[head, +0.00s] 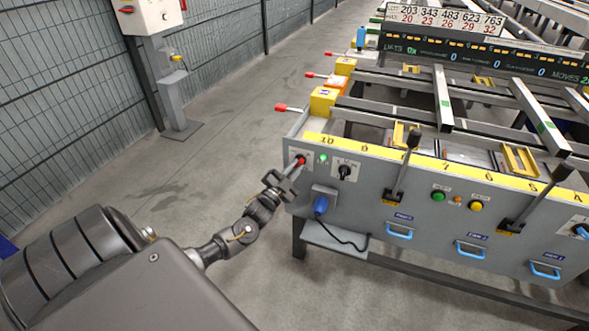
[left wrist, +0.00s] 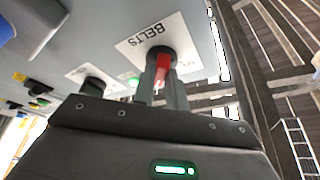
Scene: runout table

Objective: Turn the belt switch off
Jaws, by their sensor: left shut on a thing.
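The belt switch (head: 301,160) is a small red handle at the left end of the grey control panel (head: 375,205). In the left wrist view its red handle (left wrist: 163,66) stands out from a round black base on a white plate lettered BELTS. My left gripper (head: 291,175) is at the switch. In the left wrist view the fingers of this gripper (left wrist: 163,84) are closed on either side of the red handle. The fingers partly hide the handle, and I cannot tell which position it is in. My right gripper is not in view.
A green lamp (head: 323,158) glows beside the switch, with a black rotary switch (head: 345,172) to its right. A blue plug (head: 321,205) with a cable sits below. Black levers (head: 405,165) stick out farther right. Open floor (head: 215,130) lies left of the table.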

